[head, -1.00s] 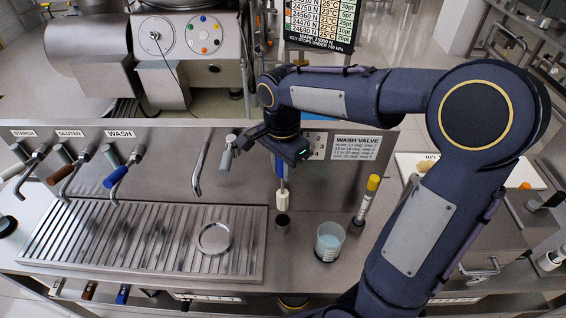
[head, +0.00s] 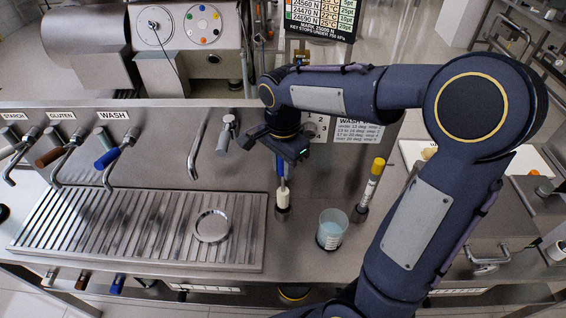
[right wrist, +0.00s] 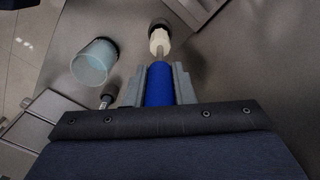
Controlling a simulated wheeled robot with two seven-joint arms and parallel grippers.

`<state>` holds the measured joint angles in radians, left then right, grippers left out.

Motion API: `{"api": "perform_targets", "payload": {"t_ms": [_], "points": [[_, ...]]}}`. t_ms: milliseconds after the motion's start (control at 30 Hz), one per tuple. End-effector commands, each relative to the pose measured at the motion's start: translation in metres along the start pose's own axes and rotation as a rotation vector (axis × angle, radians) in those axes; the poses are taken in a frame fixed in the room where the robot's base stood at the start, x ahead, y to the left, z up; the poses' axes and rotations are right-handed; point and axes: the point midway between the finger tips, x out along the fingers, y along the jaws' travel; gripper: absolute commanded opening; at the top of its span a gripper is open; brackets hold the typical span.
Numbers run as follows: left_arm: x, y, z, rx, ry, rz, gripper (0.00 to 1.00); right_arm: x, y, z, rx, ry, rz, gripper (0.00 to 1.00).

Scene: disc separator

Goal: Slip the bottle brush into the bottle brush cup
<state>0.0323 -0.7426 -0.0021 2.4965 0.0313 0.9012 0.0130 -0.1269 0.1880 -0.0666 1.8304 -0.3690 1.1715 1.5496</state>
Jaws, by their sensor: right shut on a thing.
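The bottle brush has a blue handle (right wrist: 159,85) and a cream-white head (head: 283,198). My right gripper (head: 282,163) is shut on the blue handle and holds the brush upright, head down. In the right wrist view its fingers (right wrist: 158,84) lie on both sides of the handle. The bottle brush cup (head: 283,213) is a small dark metal cup on the counter, directly under the head. The head's lower end overlaps the cup's mouth and seems to be at or just inside it; how deep is hidden. My left gripper is out of view.
A beaker of pale blue liquid (head: 331,229) stands right of the cup, and a yellow-capped tube (head: 371,187) in a dark holder stands beyond it. To the left is a grooved drain tray (head: 120,228) with a round metal dish (head: 211,226). Taps hang above the tray.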

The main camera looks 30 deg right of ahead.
Motion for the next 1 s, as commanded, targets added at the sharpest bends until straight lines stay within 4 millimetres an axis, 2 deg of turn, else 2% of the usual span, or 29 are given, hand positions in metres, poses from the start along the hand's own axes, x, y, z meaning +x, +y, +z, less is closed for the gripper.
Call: {"api": "perform_targets", "payload": {"t_ms": [600, 1000], "points": [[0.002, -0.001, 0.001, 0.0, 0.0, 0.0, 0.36, 0.003, 0.0, 0.0, 0.0, 0.0, -0.001, 0.0], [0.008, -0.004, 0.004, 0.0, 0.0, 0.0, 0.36, 0.013, 0.0, 0.0, 0.0, 0.0, -0.001, 0.0]]}}
